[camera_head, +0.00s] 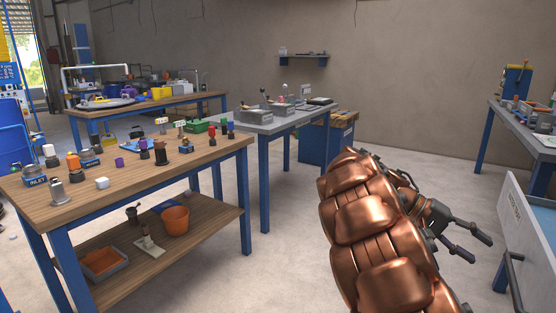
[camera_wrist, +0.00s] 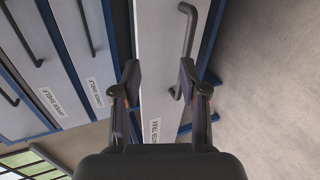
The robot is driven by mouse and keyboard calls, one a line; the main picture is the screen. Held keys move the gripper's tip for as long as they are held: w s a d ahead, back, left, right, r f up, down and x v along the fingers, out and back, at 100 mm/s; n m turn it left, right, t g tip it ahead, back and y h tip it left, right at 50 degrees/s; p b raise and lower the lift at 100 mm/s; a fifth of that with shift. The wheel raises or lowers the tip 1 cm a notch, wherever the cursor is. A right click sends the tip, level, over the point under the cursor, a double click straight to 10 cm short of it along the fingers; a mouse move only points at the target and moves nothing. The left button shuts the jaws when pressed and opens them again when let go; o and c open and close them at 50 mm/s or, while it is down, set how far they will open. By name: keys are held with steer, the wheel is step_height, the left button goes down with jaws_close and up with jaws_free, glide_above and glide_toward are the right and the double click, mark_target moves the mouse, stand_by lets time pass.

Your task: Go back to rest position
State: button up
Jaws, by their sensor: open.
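My gripper (camera_head: 465,248) is at the lower right of the head view, at the end of my copper-coloured arm. Its fingers are spread and nothing is between them. In the wrist view my gripper (camera_wrist: 160,75) is also open, with the two fingers apart on either side of a pale drawer front (camera_wrist: 150,60). I cannot tell whether either finger touches it.
A grey-white drawer unit (camera_head: 530,235) stands close to the right of my gripper. A wooden workbench (camera_head: 120,180) with small parts is on the left, and a grey table (camera_head: 275,124) is behind it. The floor between the grey table and the right bench (camera_head: 520,125) is clear.

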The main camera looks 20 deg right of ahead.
steer(key=s+a+r+n+t+y+p, duration=0.2)
steer(key=a+p, duration=0.6)
steer(key=a, duration=0.4)
steer(key=s+a+r+n+t+y+p, duration=0.3)
steer(key=s+a+r+p, duration=0.4)
steer(key=a, duration=0.5)
steer(key=s+a+r+n+t+y+p, duration=0.3)
steer(key=s+a+p, duration=0.4)
steer(key=a+p, duration=0.3)
steer(key=shift+s+a+r+y+p, duration=0.3)
steer(key=shift+a+r+y, duration=0.3)
steer(key=shift+a+r, duration=0.45)
steer(key=shift+f, duration=0.15)
